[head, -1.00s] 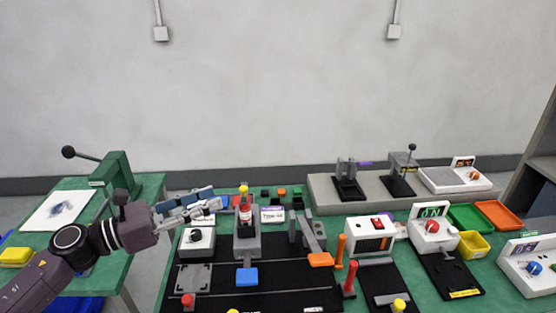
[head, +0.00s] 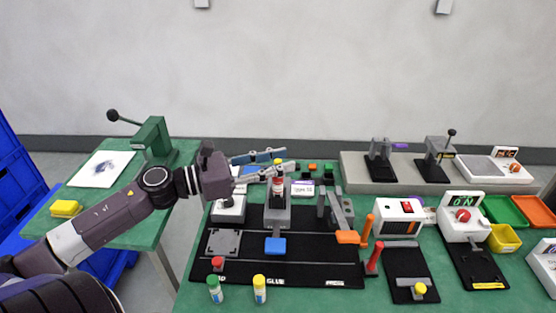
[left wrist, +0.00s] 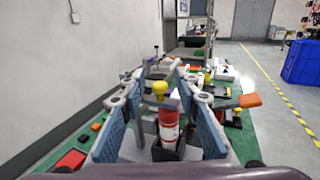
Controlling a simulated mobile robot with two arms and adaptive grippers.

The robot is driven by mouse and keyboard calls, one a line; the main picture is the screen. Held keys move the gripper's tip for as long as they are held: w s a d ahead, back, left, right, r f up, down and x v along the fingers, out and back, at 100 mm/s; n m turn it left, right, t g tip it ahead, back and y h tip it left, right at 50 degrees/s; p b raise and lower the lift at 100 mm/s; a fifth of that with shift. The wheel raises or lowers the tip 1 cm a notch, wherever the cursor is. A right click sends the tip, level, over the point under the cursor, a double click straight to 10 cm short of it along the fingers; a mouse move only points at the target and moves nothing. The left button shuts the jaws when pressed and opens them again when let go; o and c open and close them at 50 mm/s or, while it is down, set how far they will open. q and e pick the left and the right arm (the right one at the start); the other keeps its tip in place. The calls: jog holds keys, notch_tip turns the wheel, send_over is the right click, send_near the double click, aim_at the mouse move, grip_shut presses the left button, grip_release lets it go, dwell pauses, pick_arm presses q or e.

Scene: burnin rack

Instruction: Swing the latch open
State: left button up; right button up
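In the left wrist view, the bottle (left wrist: 169,122) stands upright between the blue finger pads, with room on both sides. The bottle sits in a grey holder (head: 275,214) with a blue tab (head: 275,246) in front. To the right is a grey swing arm with an orange handle (head: 347,237), which also shows in the left wrist view (left wrist: 250,100). I cannot tell which part is the latch. My right gripper is not in view.
A black mat (head: 310,274) lies under the fixtures on the green table. Two small bottles, one green-capped (head: 215,290) and one yellow-capped (head: 259,289), stand at its front edge. Orange (head: 366,228) and red (head: 374,258) upright handles stand to the right.

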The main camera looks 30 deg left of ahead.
pick_arm(q)
grip_shut()
dwell(0.4)
jog(key=shift+w+d+r+n+y+p, duration=0.15)
jog(key=shift+n+y+p, duration=0.25)
jog(key=shift+p, duration=0.4)
jog(key=shift+w+d+n+g+y+p, duration=0.2)
jog(key=shift+w+n+g+y+p, duration=0.6)
jog(key=shift+n+y+p, duration=2.45)
jog(key=shift+w+d+n+g+y+p, duration=0.2)
jog(key=shift+w+n+g+y+p, duration=0.55)
jog(key=shift+n+y, duration=2.95)
jog(key=shift+w+d+n+g+y+p, duration=0.35)
jog(key=shift+w+n+y+p, duration=1.25)
jog(key=shift+y, duration=3.65)
jog(key=shift+s+a+p, duration=0.2)
jog(key=shift+s+p, duration=0.15)
jog(key=shift+p, duration=0.2)
